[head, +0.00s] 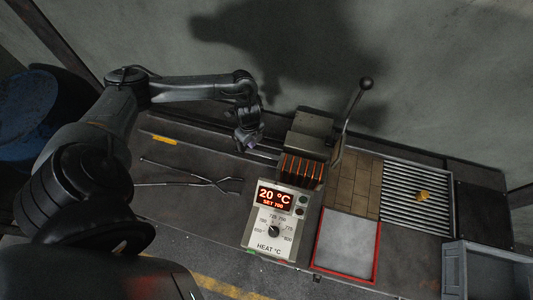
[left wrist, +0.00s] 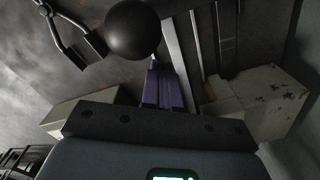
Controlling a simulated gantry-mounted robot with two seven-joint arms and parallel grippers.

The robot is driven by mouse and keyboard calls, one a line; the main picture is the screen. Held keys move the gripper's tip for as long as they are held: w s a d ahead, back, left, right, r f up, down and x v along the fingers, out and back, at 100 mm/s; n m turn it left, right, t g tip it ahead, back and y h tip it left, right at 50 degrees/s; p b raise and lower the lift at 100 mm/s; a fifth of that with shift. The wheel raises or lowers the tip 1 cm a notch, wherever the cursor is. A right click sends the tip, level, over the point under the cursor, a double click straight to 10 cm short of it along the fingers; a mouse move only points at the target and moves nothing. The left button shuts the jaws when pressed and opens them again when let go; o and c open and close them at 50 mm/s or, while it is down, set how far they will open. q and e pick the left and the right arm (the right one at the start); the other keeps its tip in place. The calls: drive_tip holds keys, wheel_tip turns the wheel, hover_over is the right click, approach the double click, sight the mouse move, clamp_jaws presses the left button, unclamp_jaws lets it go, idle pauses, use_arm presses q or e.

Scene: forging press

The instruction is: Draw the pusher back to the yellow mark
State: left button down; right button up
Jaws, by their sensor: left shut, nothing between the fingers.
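My left gripper (head: 251,143) is above the bench just left of the furnace block, fingers pointing down. In the left wrist view its purple fingers (left wrist: 164,88) are closed together with nothing between them. A black ball knob (left wrist: 140,30), apparently the pusher's, lies just beyond the fingertips; I cannot tell whether they touch. In the head view the gripper hides the knob, and thin rails (head: 263,153) show between it and the furnace (head: 309,132). The yellow mark (head: 164,141) is on the bench, well left of the gripper. My right gripper is not in view.
Long tongs (head: 195,181) lie on the bench in front of the gripper; they also show in the left wrist view (left wrist: 65,32). A heat control box (head: 270,220) reads 20 °C. A lever (head: 346,120) rises right of the furnace. A red-rimmed tray (head: 345,280) and grating stand farther right.

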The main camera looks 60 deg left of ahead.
use_arm(q)
drive_tip(key=shift+f, duration=0.1)
drive_tip(key=shift+a+f+b, duration=0.1)
drive_tip(key=shift+f+b, duration=0.65)
drive_tip(key=shift+f, duration=0.65)
drive_tip(key=s+a+p, duration=0.6)
drive_tip(key=s+a, duration=1.7)
drive_tip(key=a, duration=0.5)
wheel_tip(320, 180, up, 13)
drive_tip(key=w+d+p, duration=0.1)
drive_tip(key=d+p, duration=0.1)
drive_tip(key=p, duration=0.5)
drive_tip(key=shift+w+d, duration=0.3)
drive_tip(key=shift+d, duration=0.05)
idle(0.5)
